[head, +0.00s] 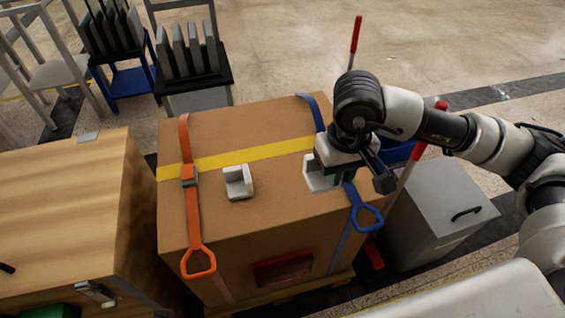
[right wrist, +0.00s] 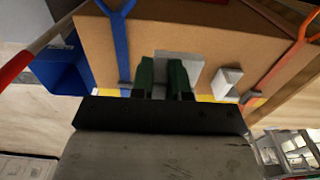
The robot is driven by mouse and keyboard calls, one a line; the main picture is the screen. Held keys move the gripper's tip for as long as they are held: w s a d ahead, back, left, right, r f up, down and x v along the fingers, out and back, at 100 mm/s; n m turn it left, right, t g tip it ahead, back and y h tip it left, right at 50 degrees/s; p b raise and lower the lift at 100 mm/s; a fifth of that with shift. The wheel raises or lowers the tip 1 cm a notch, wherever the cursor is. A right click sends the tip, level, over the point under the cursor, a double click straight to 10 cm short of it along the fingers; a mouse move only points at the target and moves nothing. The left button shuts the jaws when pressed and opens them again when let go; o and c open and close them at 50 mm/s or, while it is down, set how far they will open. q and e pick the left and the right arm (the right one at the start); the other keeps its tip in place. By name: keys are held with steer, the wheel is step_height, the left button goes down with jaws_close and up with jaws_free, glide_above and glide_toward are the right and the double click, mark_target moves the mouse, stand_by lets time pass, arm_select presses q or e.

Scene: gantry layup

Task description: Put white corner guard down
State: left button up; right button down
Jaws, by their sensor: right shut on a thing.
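My right gripper (head: 335,178) is over the right part of a large cardboard box (head: 275,215), beside the blue strap (head: 363,212). It is shut on a white corner guard (head: 316,172), partly hidden behind the gripper. In the right wrist view the green fingers (right wrist: 162,80) stand on the white corner guard (right wrist: 178,58). I cannot tell whether this guard touches the box top. A second white corner guard (head: 238,184) sits on the box top, near the orange strap (head: 192,200); it also shows in the right wrist view (right wrist: 227,82). My left gripper is not in view.
A yellow stripe (head: 240,157) crosses the box top. A wooden crate (head: 70,200) stands at the left and a grey cabinet (head: 440,215) at the right. A blue bin (right wrist: 58,68) is beside the box. The box top between the straps is mostly free.

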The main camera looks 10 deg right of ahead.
steer(key=w+f, duration=0.2)
steer(key=w, duration=0.1)
steer(key=w+a+f, duration=0.1)
steer(key=w+f, duration=0.1)
steer(key=w, duration=0.1)
steer(key=w+a+f, duration=0.1)
steer(key=w+f, duration=0.1)
steer(key=w, duration=0.2)
steer(key=shift+a+f+b, duration=0.1)
steer(key=shift+a+b, duration=0.05)
steer(key=shift+b, duration=0.25)
step_height(320, 180, down, 4)
steer(key=shift+r, duration=0.1)
arm_select(q)
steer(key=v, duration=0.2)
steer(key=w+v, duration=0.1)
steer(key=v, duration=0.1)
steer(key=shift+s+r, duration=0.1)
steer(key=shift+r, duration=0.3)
steer(key=shift+b, duration=0.35)
arm_select(e)
steer(key=shift+f, duration=0.2)
steer(key=c, duration=1.1)
jaws_free()
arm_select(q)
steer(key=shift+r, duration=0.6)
